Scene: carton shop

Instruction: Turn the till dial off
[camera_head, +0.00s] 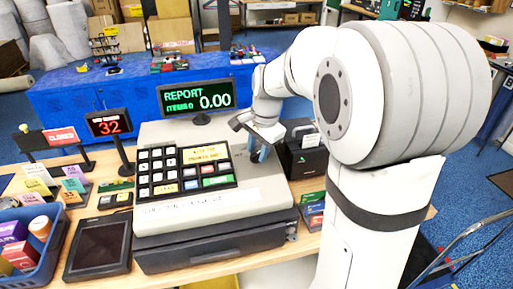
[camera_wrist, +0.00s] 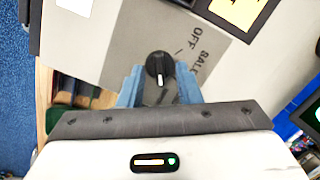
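The till (camera_head: 215,200) stands on the wooden counter, its screen (camera_head: 198,97) reading REPORT and 0.00. Its black round dial (camera_wrist: 160,64) shows in the wrist view on a grey plate. The dial's white mark points down in that view, away from OFF. My gripper (camera_wrist: 159,78) is open, with one blue finger on each side of the dial; I cannot tell whether they touch it. In the head view my gripper (camera_head: 257,151) is at the till's right rear, and the dial is hidden.
A black card or receipt box (camera_head: 303,150) stands right of the till, close to my gripper. A tablet (camera_head: 98,247), a red 32 display (camera_head: 110,124) and a blue basket (camera_head: 28,245) are at the left. Blue cabinets (camera_head: 120,97) stand behind.

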